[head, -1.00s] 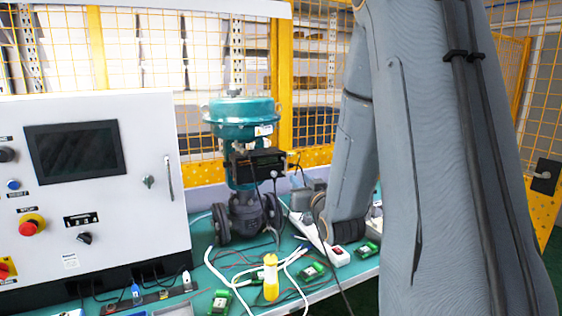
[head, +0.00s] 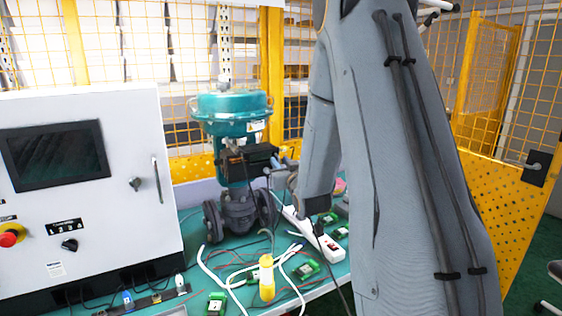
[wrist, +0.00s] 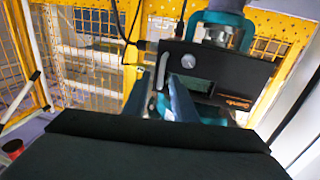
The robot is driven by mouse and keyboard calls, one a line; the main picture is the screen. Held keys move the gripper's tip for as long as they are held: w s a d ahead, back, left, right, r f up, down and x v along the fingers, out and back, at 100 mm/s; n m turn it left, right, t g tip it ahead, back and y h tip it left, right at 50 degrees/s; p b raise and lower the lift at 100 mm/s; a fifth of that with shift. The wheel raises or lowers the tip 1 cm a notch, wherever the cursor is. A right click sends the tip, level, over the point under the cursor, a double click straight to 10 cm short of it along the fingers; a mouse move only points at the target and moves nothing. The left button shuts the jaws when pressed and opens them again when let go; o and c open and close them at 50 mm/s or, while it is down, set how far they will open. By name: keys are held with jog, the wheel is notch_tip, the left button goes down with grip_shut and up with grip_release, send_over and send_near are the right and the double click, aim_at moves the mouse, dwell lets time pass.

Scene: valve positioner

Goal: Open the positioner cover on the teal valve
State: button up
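The teal valve (head: 232,115) stands upright on the bench, with the black positioner (head: 262,158) on its front right side. In the wrist view the black positioner (wrist: 225,72) fills the upper right, with a round grey knob and an orange label on its front. I cannot tell whether its cover is open. My gripper (wrist: 175,95) points at the positioner's lower left front, with its fingers overlapping it in the picture. Contact and finger gap are unclear. In the head view my arm hides most of the gripper, to the right of the positioner.
A white control cabinet (head: 105,225) stands left of the valve. A yellow mesh fence (head: 300,60) runs behind.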

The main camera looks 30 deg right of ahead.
jog(key=shift+w, duration=0.1)
grip_shut()
dwell(1.4)
